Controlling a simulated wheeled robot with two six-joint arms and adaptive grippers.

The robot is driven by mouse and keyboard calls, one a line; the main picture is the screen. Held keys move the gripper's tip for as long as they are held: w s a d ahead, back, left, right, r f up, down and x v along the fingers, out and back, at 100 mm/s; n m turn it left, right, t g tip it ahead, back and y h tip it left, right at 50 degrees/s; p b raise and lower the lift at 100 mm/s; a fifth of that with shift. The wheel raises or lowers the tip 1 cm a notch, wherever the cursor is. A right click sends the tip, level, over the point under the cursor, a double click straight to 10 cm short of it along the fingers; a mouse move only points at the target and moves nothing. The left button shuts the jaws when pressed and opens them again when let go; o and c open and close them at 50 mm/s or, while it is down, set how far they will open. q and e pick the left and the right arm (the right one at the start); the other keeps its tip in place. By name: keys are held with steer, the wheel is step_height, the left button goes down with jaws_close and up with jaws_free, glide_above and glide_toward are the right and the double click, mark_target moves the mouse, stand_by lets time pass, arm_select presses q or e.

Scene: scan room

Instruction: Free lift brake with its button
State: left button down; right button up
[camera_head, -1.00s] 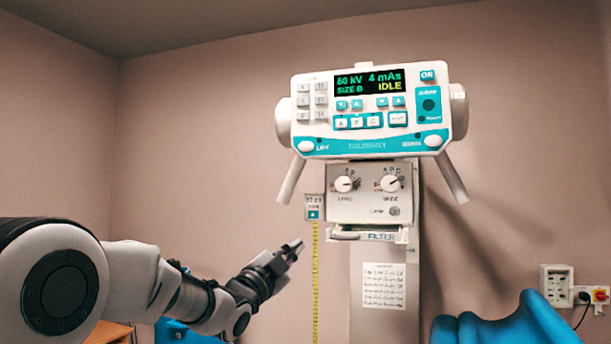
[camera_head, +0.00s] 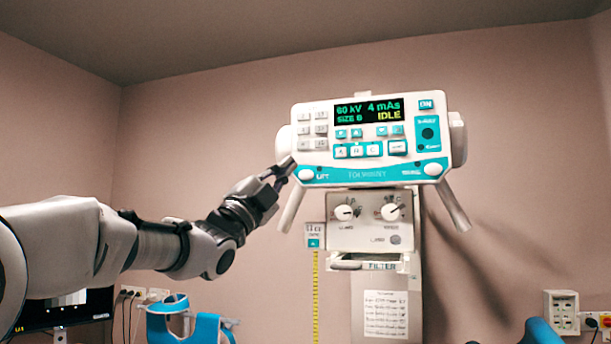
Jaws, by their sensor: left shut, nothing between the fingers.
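The white and teal control head (camera_head: 372,142) hangs on the wall column, its display reading 60 kV, 4 mAs, SIZE B, IDLE. A round white button (camera_head: 306,175) labelled LIFT sits at its lower left corner. A similar white button (camera_head: 433,169) sits at the lower right, its label too blurred to read. My left gripper (camera_head: 287,165) is shut and empty. Its tips appear just left of and slightly above the lift button; I cannot tell whether they touch the head. My right gripper is not in view.
Two slanted handles (camera_head: 292,209) hang below the head. A knob panel (camera_head: 369,220) and a filter slot sit under it, with a yellow tape (camera_head: 316,300) beside the column. A monitor (camera_head: 65,310) and a blue-framed item (camera_head: 185,322) stand lower left.

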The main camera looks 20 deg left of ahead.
mark_target(299, 175)
arm_select(q)
steer(key=shift+w+d+p, duration=0.15)
steer(key=shift+w+p, duration=3.45)
steer(key=shift+w, duration=0.75)
steer(key=shift+w+r, duration=0.1)
steer(key=shift+w, duration=0.3)
